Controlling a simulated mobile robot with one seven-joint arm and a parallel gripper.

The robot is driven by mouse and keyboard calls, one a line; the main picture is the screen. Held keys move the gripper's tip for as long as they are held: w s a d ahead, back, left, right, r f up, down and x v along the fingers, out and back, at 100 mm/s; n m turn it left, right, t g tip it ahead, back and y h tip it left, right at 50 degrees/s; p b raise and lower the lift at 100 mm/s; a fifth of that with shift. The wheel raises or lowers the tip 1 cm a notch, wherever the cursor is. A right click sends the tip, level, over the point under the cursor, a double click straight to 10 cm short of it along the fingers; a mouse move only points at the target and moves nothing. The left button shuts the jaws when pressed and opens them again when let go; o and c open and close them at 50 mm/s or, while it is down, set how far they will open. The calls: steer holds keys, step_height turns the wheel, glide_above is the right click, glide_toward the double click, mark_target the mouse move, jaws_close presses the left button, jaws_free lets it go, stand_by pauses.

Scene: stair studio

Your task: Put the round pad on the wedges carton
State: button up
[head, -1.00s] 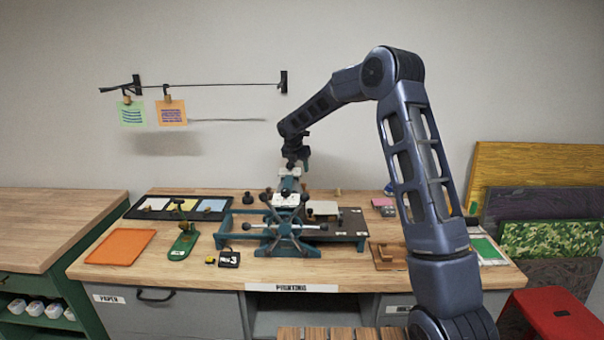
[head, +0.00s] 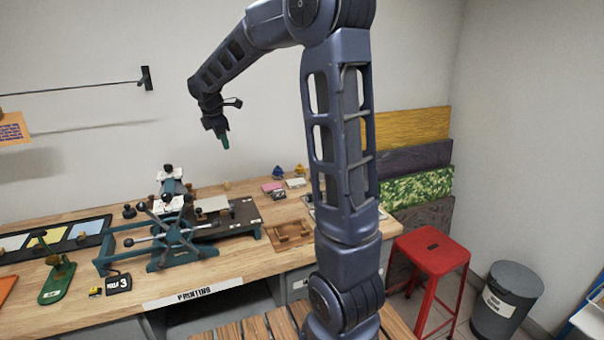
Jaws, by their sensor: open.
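My gripper (head: 222,141) hangs in the air above the back of the printing bench, up and to the right of the press, with its fingers pointing down. It is small in the view, and I see nothing held in it. I cannot make out the round pad with certainty.
The teal press (head: 172,236) with spoked handles takes up the middle of the bench. A wooden tray (head: 289,235) lies to its right, near the front edge. A red stool (head: 432,250) and a grey bin (head: 507,300) stand on the floor at the right.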

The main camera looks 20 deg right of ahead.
steer(key=s+d+r+m, duration=0.2)
steer(key=s+d+m, duration=0.35)
steer(key=s, duration=0.35)
steer(key=s+d+r+m, duration=0.2)
steer(key=s+d+m, duration=0.35)
steer(key=s, duration=0.45)
steer(key=s+d+f+m+y, duration=0.1)
steer(key=s+m, duration=0.3)
steer(key=s, duration=0.4)
steer(key=s+d+f+m+y, duration=0.1)
steer(key=s+d+f+m, duration=0.2)
steer(key=s+m, duration=0.2)
steer(key=s, duration=0.3)
steer(key=shift+s+d, duration=0.2)
steer(key=shift+s, duration=0.05)
